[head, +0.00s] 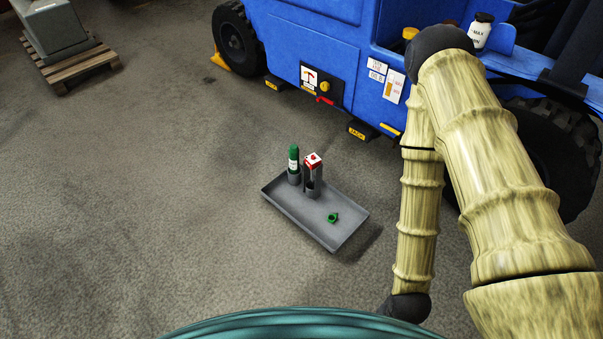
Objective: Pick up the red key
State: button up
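A small red piece (325,100), which looks like the red key, shows at the lower edge of a black panel (324,74) on the side of the blue machine. It is too small to tell its exact shape or how it is seated. A yellow knob (325,86) and a pictogram label are on the same panel. My arm reaches up at the right and folds down to a dark joint near the bottom edge. My gripper is not in view.
A grey tray (295,215) on the floor holds a green bottle (293,162), a red-and-white carton (312,168) and a small green part (333,217). The blue machine (315,35) has yellow-labelled jack points below. A pallet (75,67) stands far left. Floor left is clear.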

aim_at(312, 165)
jog(key=u, duration=1.55)
jog(key=i, duration=1.2)
jog(key=z, duration=2.4)
